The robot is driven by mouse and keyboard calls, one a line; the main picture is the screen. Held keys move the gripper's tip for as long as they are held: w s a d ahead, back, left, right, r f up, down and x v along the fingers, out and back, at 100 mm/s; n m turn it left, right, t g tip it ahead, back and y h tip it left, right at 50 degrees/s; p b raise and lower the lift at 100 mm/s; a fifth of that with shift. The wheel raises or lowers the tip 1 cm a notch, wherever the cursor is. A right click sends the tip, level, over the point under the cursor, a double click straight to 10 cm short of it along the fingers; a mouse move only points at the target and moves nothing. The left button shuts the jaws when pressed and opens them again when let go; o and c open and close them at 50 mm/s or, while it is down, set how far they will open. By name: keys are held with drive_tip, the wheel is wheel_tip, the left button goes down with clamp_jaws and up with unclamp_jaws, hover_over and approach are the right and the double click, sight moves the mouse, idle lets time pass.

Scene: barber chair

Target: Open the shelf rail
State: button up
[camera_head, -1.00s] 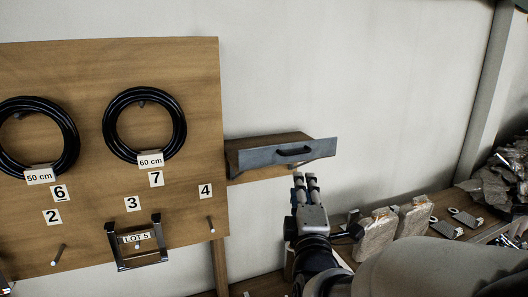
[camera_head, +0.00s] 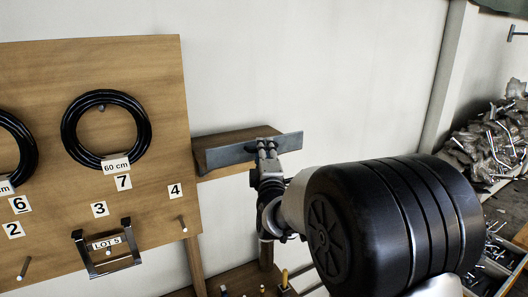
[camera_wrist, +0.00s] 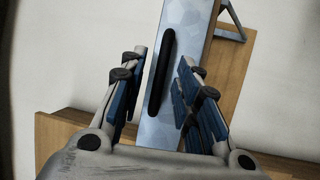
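The shelf rail (camera_head: 252,150) is a grey metal front on a small wooden wall shelf (camera_head: 226,142), right of the pegboard. In the wrist view the metal front (camera_wrist: 193,45) runs upright through the picture, with a black bar handle (camera_wrist: 161,72) on it. My gripper (camera_head: 266,146) is at the front of the rail and hides the handle in the head view. In the wrist view my gripper (camera_wrist: 160,86) is open, with one blue-padded finger on each side of the handle. Gaps show between the handle and both fingers. Whether the fingertips touch the metal front cannot be told.
A wooden board (camera_head: 150,70) with black cable coils, number labels and a LOT 5 bracket (camera_head: 107,247) is at the left. My large black arm joint covers much of the lower right. A rubble pile (camera_head: 490,145) lies far right. The wall above the shelf is clear.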

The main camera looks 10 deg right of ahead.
drive_tip(key=shift+c, duration=0.4)
clamp_jaws()
drive_tip(key=shift+f+b, duration=0.2)
drive_tip(key=shift+b, duration=0.55)
